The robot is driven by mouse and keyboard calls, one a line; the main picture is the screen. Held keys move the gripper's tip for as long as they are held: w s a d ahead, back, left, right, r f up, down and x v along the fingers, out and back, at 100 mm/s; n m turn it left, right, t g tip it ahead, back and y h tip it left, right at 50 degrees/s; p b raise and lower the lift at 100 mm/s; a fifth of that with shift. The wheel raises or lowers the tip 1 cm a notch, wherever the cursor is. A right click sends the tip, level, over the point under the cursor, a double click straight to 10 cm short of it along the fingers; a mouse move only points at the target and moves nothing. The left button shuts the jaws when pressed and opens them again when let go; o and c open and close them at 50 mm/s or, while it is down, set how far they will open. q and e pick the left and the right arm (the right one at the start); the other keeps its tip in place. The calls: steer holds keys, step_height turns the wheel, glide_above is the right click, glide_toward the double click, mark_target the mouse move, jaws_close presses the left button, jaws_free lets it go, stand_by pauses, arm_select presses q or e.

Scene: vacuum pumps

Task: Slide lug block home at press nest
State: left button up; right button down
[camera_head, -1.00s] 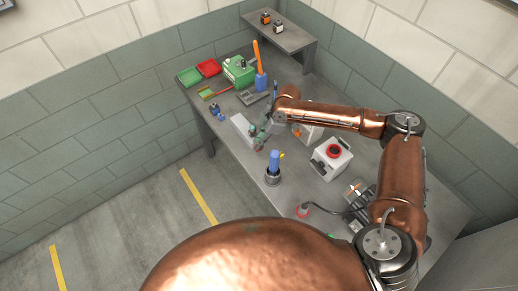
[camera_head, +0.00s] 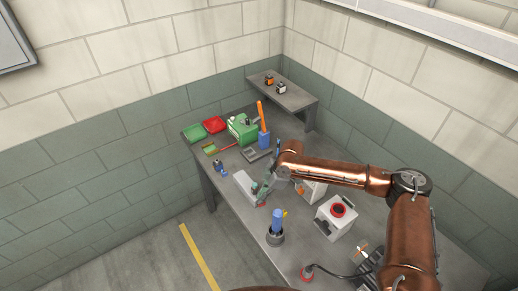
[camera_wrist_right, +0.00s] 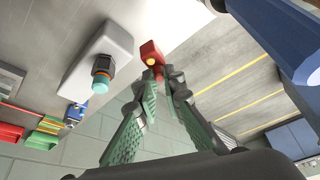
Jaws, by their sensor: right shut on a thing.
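A small red block (camera_wrist_right: 151,50) with a yellow spot is between the fingertips of my right gripper (camera_wrist_right: 161,76) in the wrist view; I take it for the lug block. The gripper is shut on it. In the head view the right gripper (camera_head: 263,192) is beside a long pale grey block (camera_head: 243,182) on the bench, and red shows small at its tips. In the wrist view the pale block (camera_wrist_right: 86,62) carries a dark fitting with an orange band and teal end (camera_wrist_right: 101,76), apart from the red block. I cannot tell which thing is the press nest. My left gripper is out of view.
A blue part on a round dark stand (camera_head: 275,237) is near the bench's front edge. A green box (camera_head: 241,130), red tray (camera_head: 214,124) and green tray (camera_head: 194,132) are at the back left.

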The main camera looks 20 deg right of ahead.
step_height(320, 180, down, 5)
steer(key=shift+f+p, duration=0.2)
steer(key=shift+p, duration=0.15)
step_height(320, 180, down, 4)
steer(key=shift+p, duration=0.8)
steer(key=shift+s+f, duration=0.15)
steer(key=c, duration=2)
jaws_free()
steer(key=shift+c, duration=0.2)
